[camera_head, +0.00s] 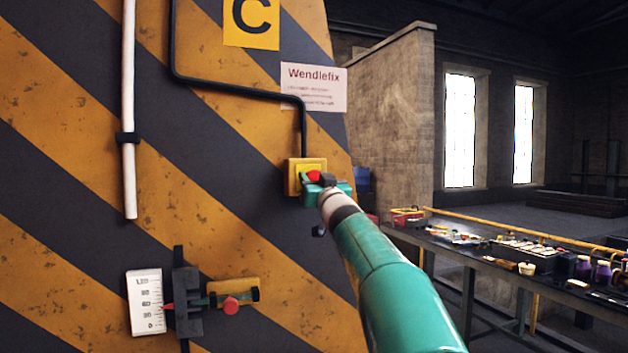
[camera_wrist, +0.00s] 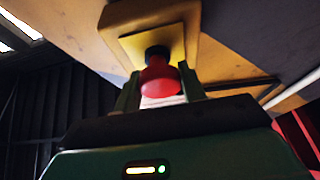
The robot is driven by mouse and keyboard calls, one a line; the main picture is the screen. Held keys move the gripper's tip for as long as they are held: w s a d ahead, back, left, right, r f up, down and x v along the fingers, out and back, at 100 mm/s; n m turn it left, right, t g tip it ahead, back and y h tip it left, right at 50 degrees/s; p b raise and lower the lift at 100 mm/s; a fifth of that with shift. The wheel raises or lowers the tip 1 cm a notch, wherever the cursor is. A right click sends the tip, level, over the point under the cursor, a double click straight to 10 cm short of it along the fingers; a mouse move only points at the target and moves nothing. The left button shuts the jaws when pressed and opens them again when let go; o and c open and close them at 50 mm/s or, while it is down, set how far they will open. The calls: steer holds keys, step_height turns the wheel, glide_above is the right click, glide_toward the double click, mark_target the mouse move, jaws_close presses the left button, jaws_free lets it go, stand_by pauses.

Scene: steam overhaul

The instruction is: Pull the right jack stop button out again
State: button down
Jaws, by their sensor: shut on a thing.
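The red stop button (camera_head: 314,176) sits on a yellow box (camera_head: 291,178) on the striped jack column. In the wrist view the red button (camera_wrist: 159,78) has a mushroom head on a dark stem, standing out from the yellow plate (camera_wrist: 150,42) of its box. My gripper (camera_head: 325,184) is at the button, with its green fingers on either side of the head; it also shows in the wrist view (camera_wrist: 158,88). It is shut on the button. In the head view my gripper hides part of the button and box.
A black cable (camera_head: 240,92) runs down to the box. A gauge scale (camera_head: 146,302) and a slider with a red knob (camera_head: 231,305) are at lower left. A workbench (camera_head: 470,252) with many small parts stands at right. A wall panel (camera_head: 392,120) rises behind.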

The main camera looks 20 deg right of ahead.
steer(key=shift+s+f, duration=0.1)
steer(key=shift+s, duration=0.2)
steer(key=c, duration=1.1)
jaws_free()
steer(key=shift+s, duration=0.1)
steer(key=shift+o, duration=1.3)
steer(key=shift+s, duration=0.2)
steer(key=shift+w, duration=0.3)
steer(key=shift+s, duration=0.25)
steer(key=v, duration=1.3)
steer(key=shift+f, duration=0.2)
